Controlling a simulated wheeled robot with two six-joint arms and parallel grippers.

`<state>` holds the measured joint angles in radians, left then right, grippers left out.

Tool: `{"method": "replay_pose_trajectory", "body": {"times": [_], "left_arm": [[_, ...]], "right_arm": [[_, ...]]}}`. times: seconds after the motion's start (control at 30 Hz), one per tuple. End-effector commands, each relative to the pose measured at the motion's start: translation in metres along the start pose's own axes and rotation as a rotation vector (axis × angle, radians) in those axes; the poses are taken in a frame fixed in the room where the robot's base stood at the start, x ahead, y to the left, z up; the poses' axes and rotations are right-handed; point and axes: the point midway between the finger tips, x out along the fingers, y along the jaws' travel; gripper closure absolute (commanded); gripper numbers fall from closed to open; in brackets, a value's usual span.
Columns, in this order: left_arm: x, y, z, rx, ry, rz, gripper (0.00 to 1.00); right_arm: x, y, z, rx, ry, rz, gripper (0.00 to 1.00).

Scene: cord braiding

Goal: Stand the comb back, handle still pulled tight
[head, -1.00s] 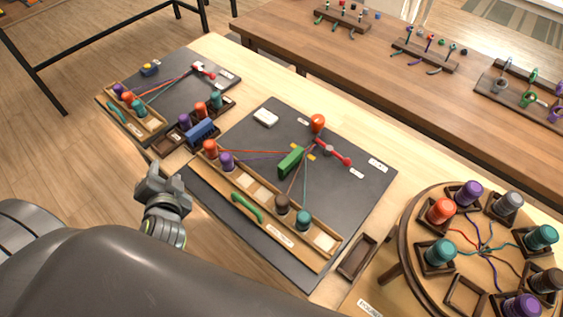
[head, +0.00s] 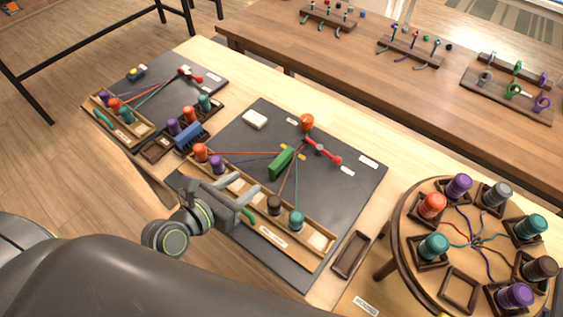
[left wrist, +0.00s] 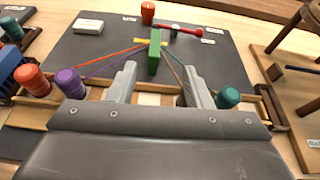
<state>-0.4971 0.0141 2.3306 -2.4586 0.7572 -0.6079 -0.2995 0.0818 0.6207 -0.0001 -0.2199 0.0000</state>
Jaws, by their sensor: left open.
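The green comb (head: 281,162) is on the dark middle board, among the cords that run from the red lever (head: 323,151) toward the bobbins. It also shows in the left wrist view (left wrist: 154,52), ahead of the fingers and between their lines. I cannot tell whether it leans. My left gripper (head: 246,184) is open and empty above the wooden bobbin rail (head: 273,236), short of the comb and apart from it. A curved green handle (head: 247,215) at the rail's front is partly hidden under my gripper. The cords look straight. My right gripper is not in view.
Orange (head: 200,152), purple (head: 217,164), brown (head: 274,204) and teal (head: 296,220) bobbins stand along the rail, close to my gripper. A white block (head: 254,119) lies behind. A round bobbin stand (head: 398,225) is at the right. The board's right part is clear.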

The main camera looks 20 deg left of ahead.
Motion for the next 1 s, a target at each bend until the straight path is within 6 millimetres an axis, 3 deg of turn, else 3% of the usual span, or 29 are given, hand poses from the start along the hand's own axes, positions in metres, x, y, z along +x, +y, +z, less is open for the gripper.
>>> {"method": "replay_pose_trajectory", "body": {"times": [0.17,0.7,1.0], "left_arm": [[0.011,0.001,-0.011,0.047,0.058,0.003,0.55],[0.107,0.001,-0.015,0.046,0.057,0.002,0.55],[0.126,0.002,-0.017,0.045,0.057,0.002,0.55]], "right_arm": [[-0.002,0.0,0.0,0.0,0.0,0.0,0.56],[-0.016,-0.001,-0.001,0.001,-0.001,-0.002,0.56],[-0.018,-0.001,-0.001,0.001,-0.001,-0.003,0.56]]}}
